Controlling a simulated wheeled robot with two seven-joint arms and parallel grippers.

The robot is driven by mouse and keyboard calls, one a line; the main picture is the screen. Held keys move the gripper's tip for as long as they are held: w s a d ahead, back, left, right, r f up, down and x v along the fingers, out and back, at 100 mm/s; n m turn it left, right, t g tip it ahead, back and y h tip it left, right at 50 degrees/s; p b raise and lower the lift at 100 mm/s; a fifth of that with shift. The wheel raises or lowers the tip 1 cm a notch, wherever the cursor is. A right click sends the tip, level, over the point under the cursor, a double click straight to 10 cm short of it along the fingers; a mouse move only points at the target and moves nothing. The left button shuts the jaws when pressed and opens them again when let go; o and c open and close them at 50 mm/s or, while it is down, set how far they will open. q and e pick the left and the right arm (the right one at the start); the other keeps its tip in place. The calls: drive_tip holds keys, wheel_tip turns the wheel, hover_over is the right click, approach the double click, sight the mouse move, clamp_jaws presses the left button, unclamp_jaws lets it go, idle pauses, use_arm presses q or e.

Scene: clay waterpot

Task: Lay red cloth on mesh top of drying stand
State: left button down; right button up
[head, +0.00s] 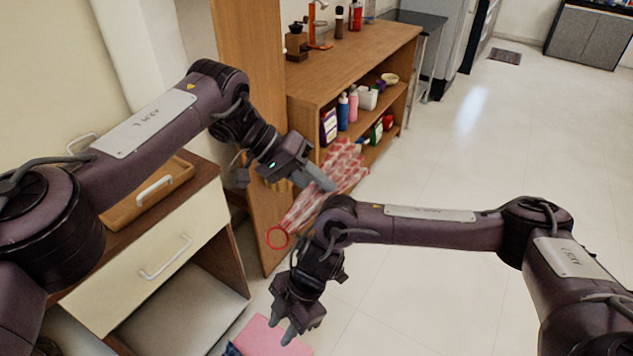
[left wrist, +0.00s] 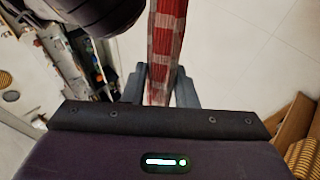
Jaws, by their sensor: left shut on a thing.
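The red cloth (head: 345,165), patterned in red and pale checks, hangs in folds from my left gripper (head: 322,182) in front of the wooden shelf unit. My left gripper is shut on it. In the left wrist view the cloth (left wrist: 166,45) runs as a narrow strip between the two grey fingers. My right gripper (head: 286,328) points down at the lower middle, apart from the cloth; its finger gap is unclear. I cannot make out a mesh-topped drying stand in either view.
A wooden shelf unit (head: 345,75) with bottles and boxes stands behind the cloth. A cabinet with a cream drawer (head: 150,255) is at left. A pink item (head: 262,338) lies below my right gripper. A thin red ring (head: 278,237) shows near the cloth. Floor at right is clear.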

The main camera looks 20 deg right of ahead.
drive_tip(key=w+a+f+m+t+y, duration=0.3)
drive_tip(key=w+a+f+m+t, duration=0.15)
drive_tip(key=w+f, duration=0.45)
drive_tip(key=d+f+m+t+h, duration=0.2)
drive_tip(key=d+f+m, duration=0.55)
drive_tip(key=f, duration=0.65)
drive_tip(key=s+d+f+m+h, duration=0.2)
drive_tip(key=s+d+f, duration=0.3)
drive_tip(key=s+f, duration=0.25)
drive_tip(key=s+d+f+m+h, duration=0.2)
drive_tip(key=s+d+f, duration=0.2)
drive_tip(key=s+f, duration=0.4)
drive_tip(key=s+d+f+m+g+h, duration=0.1)
drive_tip(key=s+d+f+g, duration=0.1)
drive_tip(key=s, duration=0.9)
drive_tip(key=s+d+f+m+g+h, duration=0.1)
drive_tip(key=s+d+f+m+g, duration=0.1)
drive_tip(key=s, duration=0.9)
drive_tip(key=shift+d+f, duration=0.6)
drive_tip(key=shift+d, duration=0.3)
drive_tip(key=shift+s, duration=0.1)
